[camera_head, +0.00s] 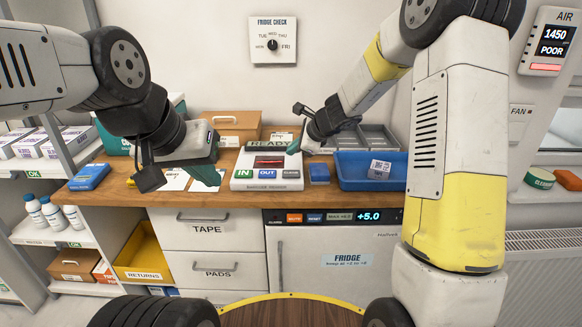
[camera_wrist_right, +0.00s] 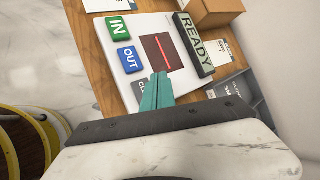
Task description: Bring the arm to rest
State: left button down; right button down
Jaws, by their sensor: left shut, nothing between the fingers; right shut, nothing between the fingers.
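My left gripper (camera_head: 210,177) hangs over the front edge of the wooden counter (camera_head: 150,195), left of the scanner station (camera_head: 240,183). Its teal fingers point down and right, shut with nothing held. My right gripper (camera_head: 294,147) is at the right rear of the station, near its READY sign, with its arm bent up at the right. In the right wrist view its teal fingers (camera_wrist_right: 157,91) are together and empty, in front of the station's dark window with a red line (camera_wrist_right: 165,52). The gap between fingertips and station is unclear.
A blue bin (camera_head: 350,183) with a labelled item stands right of the station, and a small blue block (camera_head: 319,174) lies between. A blue box (camera_head: 89,177) lies at the counter's left. A fridge (camera_head: 330,280) and drawers (camera_head: 210,235) are below. White shelves stand left.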

jog(key=s+d+r+n, duration=0.3)
jog(key=s+r+n, duration=0.7)
jog(key=s+r, duration=0.45)
jog(key=s+d+n+h, duration=0.1)
jog(key=s+d+n, duration=0.2)
jog(key=s, duration=0.3)
jog(key=s+d+n+h, duration=0.1)
jog(key=s+d+n, duration=0.2)
jog(key=s, duration=0.4)
jog(key=s+d+f+n+h, duration=0.1)
jog(key=s+d+n+h, duration=0.1)
jog(key=s, duration=0.5)
jog(key=shift+s+d+n+g, duration=0.3)
jog(key=shift+d+n, duration=0.3)
jog(key=shift+d, duration=0.65)
jog(key=shift+f, duration=0.1)
